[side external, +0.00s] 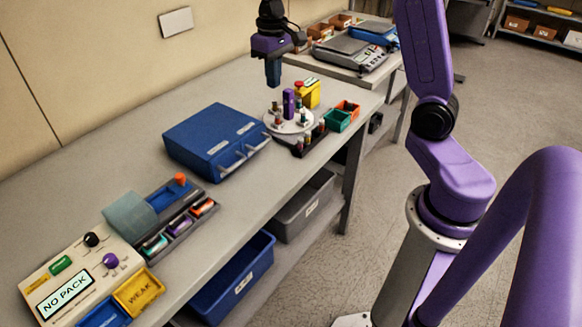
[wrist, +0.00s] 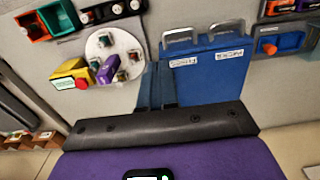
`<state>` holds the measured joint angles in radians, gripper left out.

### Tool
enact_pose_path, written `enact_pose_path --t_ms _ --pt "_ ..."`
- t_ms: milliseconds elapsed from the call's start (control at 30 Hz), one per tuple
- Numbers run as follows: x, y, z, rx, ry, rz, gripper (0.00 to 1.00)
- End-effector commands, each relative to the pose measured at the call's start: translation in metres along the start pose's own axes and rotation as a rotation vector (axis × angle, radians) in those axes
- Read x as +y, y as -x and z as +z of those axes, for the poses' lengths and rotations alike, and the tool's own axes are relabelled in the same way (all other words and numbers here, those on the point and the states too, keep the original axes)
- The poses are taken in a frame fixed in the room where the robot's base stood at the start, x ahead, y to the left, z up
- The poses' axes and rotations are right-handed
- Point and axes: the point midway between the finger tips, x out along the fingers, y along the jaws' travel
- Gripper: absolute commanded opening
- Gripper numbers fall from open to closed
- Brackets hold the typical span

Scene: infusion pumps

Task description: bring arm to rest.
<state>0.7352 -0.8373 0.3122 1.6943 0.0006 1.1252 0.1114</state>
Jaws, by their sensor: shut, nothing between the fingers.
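My gripper (side external: 273,84) hangs high over the grey bench (side external: 205,92), its blue fingers pointing down. It is shut with nothing held. In the side external view it appears just behind and left of the round white turntable (side external: 281,128). In the wrist view my gripper's blue fingers (wrist: 156,68) are together, between the turntable (wrist: 119,40) and the blue box with two handles (wrist: 204,72). The fingers look clear of everything; their exact height above the bench is hard to tell.
The turntable carries a purple block and small vials. A yellow block with a red button (side external: 311,94) and green and orange bins (side external: 337,121) stand beside it. A pump console reading "NO PACK" (side external: 66,290) is at the near end. Scales (side external: 350,54) stand on the far bench.

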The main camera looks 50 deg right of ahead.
Motion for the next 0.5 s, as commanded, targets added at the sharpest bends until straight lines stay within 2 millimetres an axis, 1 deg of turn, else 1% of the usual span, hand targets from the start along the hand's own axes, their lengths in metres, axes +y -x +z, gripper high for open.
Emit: enact_pose_path --t_ms 33,100,167,200,267,333,367,400,467,500 --pt "-0.02 0.002 0.016 0.002 0.069 -0.001 0.0" --pt "-0.043 0.003 0.038 0.003 0.157 -0.002 0.0" --pt "-0.06 0.004 0.058 0.005 0.233 -0.003 0.0" --pt "-0.071 0.004 0.071 0.005 0.283 -0.004 0.0" --pt "-0.084 0.003 0.093 0.007 0.359 -0.005 0.0" --pt "-0.097 0.002 0.119 0.008 0.446 -0.007 0.0" --pt "-0.102 0.002 0.13 0.009 0.484 -0.008 0.0" --pt "-0.107 0.001 0.145 0.01 0.535 -0.009 0.0" --pt "-0.113 -0.001 0.168 0.01 0.61 -0.01 0.0" --pt "-0.116 -0.003 0.183 0.012 0.66 -0.011 0.0"
